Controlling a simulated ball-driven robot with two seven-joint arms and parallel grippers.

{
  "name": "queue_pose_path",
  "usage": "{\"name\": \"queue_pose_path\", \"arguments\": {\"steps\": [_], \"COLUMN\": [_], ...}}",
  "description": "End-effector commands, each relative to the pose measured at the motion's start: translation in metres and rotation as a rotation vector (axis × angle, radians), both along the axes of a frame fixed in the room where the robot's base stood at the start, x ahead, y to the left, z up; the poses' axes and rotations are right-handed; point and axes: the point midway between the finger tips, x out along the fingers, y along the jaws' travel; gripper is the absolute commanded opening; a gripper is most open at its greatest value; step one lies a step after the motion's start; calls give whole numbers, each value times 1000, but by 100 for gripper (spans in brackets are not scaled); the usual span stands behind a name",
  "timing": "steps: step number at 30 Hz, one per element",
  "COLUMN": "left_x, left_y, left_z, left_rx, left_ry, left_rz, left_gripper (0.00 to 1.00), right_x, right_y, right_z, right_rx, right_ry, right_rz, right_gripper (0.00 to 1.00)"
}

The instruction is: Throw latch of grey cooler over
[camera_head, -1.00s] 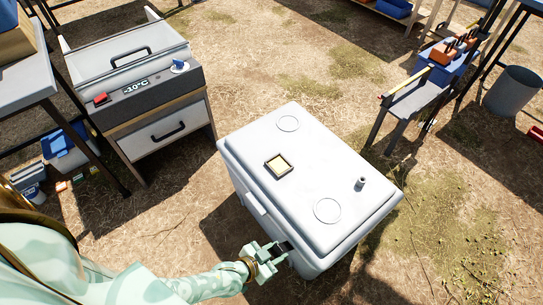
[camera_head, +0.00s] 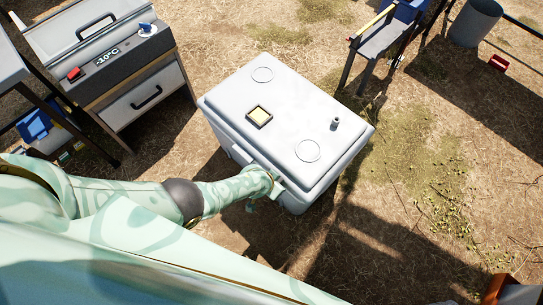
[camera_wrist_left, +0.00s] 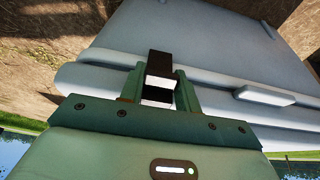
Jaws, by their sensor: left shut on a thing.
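The grey cooler (camera_head: 285,110) stands on the dirt ground with its lid down. My left gripper (camera_head: 279,186) is at the cooler's near long side, just under the lid rim, and its fingers are mostly hidden by my wrist in the head view. In the left wrist view, the left gripper (camera_wrist_left: 160,98) is shut on a dark latch (camera_wrist_left: 159,66) with a pale lower part, between its two green fingers. A second, pale latch (camera_wrist_left: 264,96) on the same side of the cooler (camera_wrist_left: 210,50) is untouched. My right gripper is not in view.
A freezer box (camera_head: 115,50) reading -10°C stands at the upper left. A small bench (camera_head: 380,40) and a grey bin (camera_head: 475,22) stand at the upper right. Open ground lies right of the cooler. An orange and white object (camera_head: 510,290) is at the lower right corner.

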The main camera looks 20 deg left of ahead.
Motion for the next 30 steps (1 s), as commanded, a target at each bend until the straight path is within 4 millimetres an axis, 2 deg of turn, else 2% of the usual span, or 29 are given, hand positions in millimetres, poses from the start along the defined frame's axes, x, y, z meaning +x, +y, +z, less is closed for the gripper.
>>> {"name": "queue_pose_path", "arguments": {"steps": [17,18,19,20,30], "left_x": [2,2,2,2,1], "left_y": [-1,-1,-1,-1,0], "left_z": [0,0,0,0,6], "left_rx": [9,9,9,9,9], "left_ry": [26,26,26,26,24], "left_rz": [1,1,1,1,0], "left_gripper": [0,44,52,55,55], "right_x": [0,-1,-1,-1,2], "right_y": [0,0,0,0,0], "right_z": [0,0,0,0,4], "right_rx": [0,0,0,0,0], "right_ry": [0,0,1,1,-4], "right_rz": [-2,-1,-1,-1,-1], "right_gripper": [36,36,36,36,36]}}
